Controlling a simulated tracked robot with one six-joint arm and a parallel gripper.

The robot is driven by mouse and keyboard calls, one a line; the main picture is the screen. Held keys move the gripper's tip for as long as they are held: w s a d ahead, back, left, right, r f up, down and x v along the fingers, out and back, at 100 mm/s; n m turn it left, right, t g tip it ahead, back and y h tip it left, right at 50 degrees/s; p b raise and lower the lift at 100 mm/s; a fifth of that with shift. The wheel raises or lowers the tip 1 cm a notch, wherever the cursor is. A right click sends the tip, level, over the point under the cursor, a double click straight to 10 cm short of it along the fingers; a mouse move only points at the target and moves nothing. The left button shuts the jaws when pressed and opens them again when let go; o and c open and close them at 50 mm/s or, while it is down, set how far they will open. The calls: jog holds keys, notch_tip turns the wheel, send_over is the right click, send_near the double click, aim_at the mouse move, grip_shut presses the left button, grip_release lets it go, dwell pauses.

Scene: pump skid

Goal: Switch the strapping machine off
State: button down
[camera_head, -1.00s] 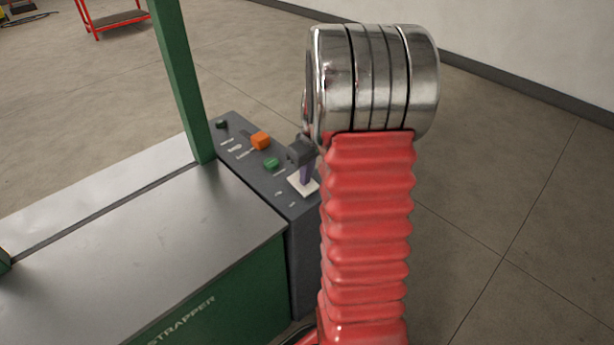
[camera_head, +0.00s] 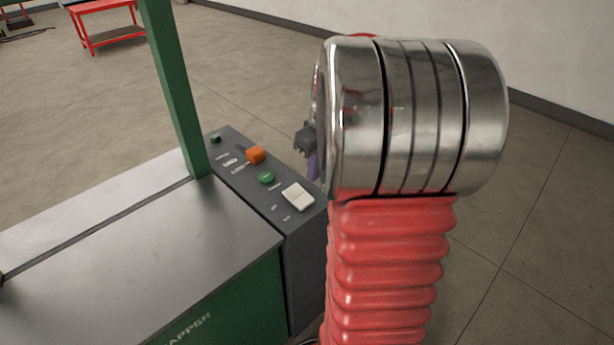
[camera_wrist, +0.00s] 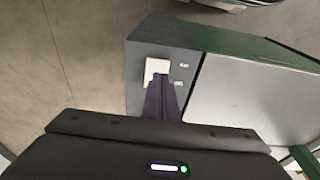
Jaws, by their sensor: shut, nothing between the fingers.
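The strapping machine (camera_head: 130,245) has a green body with a grey metal top, at the left of the head view. Its dark control panel (camera_head: 238,172) runs along the right side. A white rocker switch (camera_head: 298,196) sits at the near end of the panel, and it also shows in the wrist view (camera_wrist: 157,66). I cannot tell which way it is tipped. My gripper (camera_head: 312,167) is partly hidden behind my silver wrist. In the wrist view its purple fingers (camera_wrist: 161,85) are shut and empty, pointing at the switch and overlapping its lower edge. Contact cannot be told.
An orange knob (camera_head: 256,155), a green button (camera_head: 267,178) and a small dark knob (camera_head: 215,139) are further along the panel. A green post (camera_head: 178,95) rises beside it. A red table (camera_head: 105,10) stands far back. The floor to the right is clear.

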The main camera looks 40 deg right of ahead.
jog(key=shift+s+r, duration=0.6)
jog(key=shift+r, duration=0.3)
jog(key=shift+m, duration=0.3)
jog(key=s+a+r+t, duration=0.1)
jog(key=s+a, duration=0.2)
jog(key=a, duration=0.7)
jog(key=s+a+r+t, duration=0.1)
jog(key=s+a, duration=0.3)
jog(key=a, duration=0.6)
jog(key=s+a+r+t, duration=0.1)
jog(key=s+a+r, duration=0.2)
jog(key=a, duration=0.7)
jog(key=shift+s+a+t, duration=0.3)
jog(key=shift+s, duration=0.25)
